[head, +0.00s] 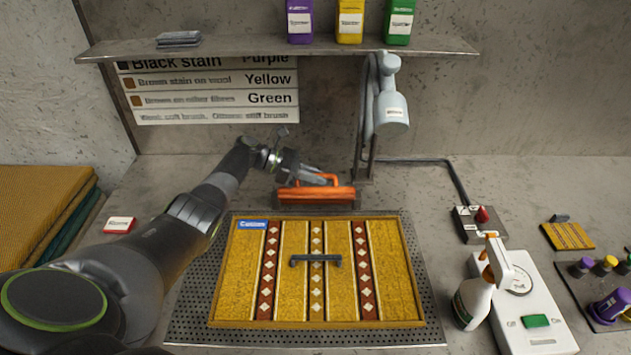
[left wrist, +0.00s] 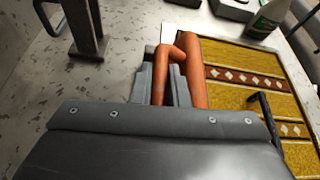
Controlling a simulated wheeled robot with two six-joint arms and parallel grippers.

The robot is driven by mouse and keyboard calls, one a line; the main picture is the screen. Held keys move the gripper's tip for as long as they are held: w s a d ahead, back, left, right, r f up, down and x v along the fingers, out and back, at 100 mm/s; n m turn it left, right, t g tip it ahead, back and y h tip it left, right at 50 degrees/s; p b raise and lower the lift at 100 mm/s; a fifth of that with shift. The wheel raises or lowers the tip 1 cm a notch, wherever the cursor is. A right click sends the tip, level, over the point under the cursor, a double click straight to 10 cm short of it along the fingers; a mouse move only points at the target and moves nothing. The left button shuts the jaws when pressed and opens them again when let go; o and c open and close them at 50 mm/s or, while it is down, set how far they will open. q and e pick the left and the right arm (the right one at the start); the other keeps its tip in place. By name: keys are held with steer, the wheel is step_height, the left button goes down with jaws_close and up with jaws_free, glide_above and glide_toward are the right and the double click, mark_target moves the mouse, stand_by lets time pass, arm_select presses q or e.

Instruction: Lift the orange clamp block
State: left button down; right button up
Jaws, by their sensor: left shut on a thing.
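The orange clamp block (head: 316,194) is a long bar with a raised handle, at the far edge of the patterned rug in the head view. It also shows in the left wrist view (left wrist: 194,72). My left gripper (head: 318,178) reaches in from the left and is shut on the block's handle. In the left wrist view, its grey fingers (left wrist: 156,80) are beside the orange handle. I cannot tell whether the block touches the rug or is clear of it. My right gripper is not in view.
The yellow and red rug (head: 340,270) lies on a perforated tray (head: 190,320), with a black handle (head: 316,259) across its middle. A spray bottle (head: 475,298) and a white scale-like device (head: 540,320) stand at right.

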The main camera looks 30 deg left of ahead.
arm_select(q)
steer(key=shift+w+a+n+g+b, duration=0.25)
steer(key=shift+w+n+g+b, duration=0.05)
steer(key=shift+w+n+b, duration=0.3)
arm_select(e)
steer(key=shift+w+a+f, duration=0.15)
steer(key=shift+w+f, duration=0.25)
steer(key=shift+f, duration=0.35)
arm_select(q)
steer(key=c, duration=1.7)
jaws_free()
steer(key=shift+f, duration=0.1)
steer(key=shift+a, duration=0.1)
steer(key=b+v, duration=0.4)
steer(key=v, duration=1.3)
steer(key=shift+a, duration=0.3)
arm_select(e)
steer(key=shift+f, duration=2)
